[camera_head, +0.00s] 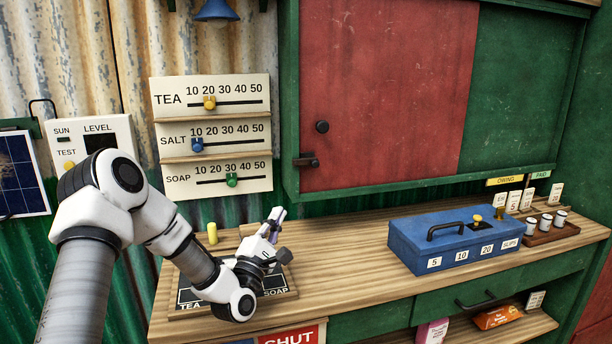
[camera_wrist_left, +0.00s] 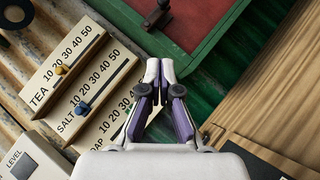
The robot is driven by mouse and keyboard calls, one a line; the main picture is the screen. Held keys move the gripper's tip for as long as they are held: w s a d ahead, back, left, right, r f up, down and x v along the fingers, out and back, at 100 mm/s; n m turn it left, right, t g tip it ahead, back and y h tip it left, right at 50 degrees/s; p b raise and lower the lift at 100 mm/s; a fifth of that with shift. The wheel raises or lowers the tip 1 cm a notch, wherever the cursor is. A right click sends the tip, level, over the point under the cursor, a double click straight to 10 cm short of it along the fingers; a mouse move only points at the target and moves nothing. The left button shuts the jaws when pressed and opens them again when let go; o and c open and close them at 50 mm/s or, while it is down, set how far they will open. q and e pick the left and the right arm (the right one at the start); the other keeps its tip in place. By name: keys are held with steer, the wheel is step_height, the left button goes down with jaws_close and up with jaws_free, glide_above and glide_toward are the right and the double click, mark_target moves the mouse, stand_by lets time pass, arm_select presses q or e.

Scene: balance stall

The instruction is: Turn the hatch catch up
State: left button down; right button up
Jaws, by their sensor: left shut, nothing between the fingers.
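The hatch is a red panel (camera_head: 385,90) in a green frame above the counter. Its dark catch (camera_head: 306,160) sits at the panel's lower left and lies roughly level, its arm pointing right. The catch also shows at the top of the left wrist view (camera_wrist_left: 157,14). A round dark knob (camera_head: 322,127) sits above it. My left gripper (camera_head: 277,213) is over the counter, below and left of the catch and apart from it. In the left wrist view its fingertips (camera_wrist_left: 160,70) are together with nothing between them. My right gripper is not in view.
A blue cash box (camera_head: 455,240) stands on the counter (camera_head: 350,265) to the right. Price sliders for tea, salt and soap (camera_head: 218,180) are on the wall at left. A dark tray (camera_head: 275,292) lies under my left arm. The counter's middle is clear.

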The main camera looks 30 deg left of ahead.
arm_select(q)
steer(key=p, duration=0.2)
glide_toward(306, 163)
steer(key=w+a, duration=0.1)
steer(key=w, duration=0.1)
steer(key=shift+w+a+f, duration=0.15)
steer(key=shift+w+a, duration=0.25)
steer(key=w+d+r, duration=0.2)
steer(key=shift+w+r+p, duration=0.2)
steer(key=shift+w+p, duration=0.15)
steer(key=shift+w, duration=0.05)
steer(key=shift+a, duration=0.1)
